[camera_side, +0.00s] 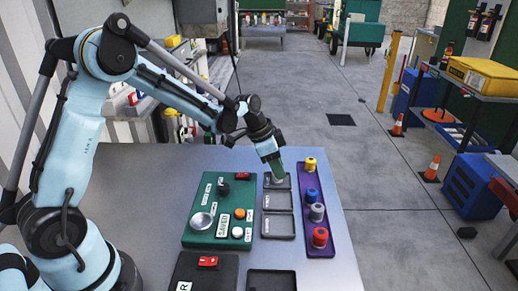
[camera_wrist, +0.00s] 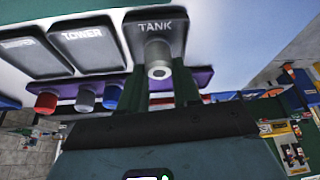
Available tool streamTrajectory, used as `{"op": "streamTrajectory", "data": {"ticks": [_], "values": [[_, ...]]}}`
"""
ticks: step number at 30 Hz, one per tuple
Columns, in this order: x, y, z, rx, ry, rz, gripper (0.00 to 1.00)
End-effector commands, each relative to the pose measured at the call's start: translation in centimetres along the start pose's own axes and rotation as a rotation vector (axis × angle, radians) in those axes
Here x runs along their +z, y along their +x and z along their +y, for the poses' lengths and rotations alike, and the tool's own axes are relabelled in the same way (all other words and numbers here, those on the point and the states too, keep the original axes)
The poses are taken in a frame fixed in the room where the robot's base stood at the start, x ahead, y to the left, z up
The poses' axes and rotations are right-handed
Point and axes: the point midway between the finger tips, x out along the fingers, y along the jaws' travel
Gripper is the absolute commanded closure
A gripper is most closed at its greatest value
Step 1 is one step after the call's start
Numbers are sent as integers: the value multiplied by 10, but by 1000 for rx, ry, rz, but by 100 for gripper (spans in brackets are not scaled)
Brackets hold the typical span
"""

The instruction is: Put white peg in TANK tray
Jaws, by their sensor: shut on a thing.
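My gripper (camera_wrist: 158,90) has green fingers and is shut on the white peg (camera_wrist: 158,55), a pale cylinder with a round hole in its near end. In the wrist view the peg appears in front of the tray labelled TANK (camera_wrist: 180,42); I cannot tell whether it touches the tray floor. In the side view my gripper (camera_side: 275,172) points down at the farthest of three dark trays (camera_side: 289,183), and the peg is not clearly visible there. The TOWER tray (camera_wrist: 85,60) lies beside the TANK tray and is empty.
A purple board (camera_side: 320,250) to the right holds yellow, blue, grey and red pegs (camera_side: 319,237). A green panel (camera_side: 205,236) with a silver dish, buttons and a black knob lies to the left. Dark boxes stand at the table's front. Bare table shows right of the purple board.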

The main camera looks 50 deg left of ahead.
Motion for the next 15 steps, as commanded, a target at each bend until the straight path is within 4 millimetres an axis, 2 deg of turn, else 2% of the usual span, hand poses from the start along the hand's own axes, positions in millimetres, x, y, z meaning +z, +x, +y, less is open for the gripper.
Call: {"op": "streamTrajectory", "data": {"ticks": [1, 6, 15], "values": [[0, 1, 0, 0, 0, 0, 65], [0, 0, 0, 0, 0, 0, 43], [-1, -1, 0, 0, 0, 0, 43]]}}
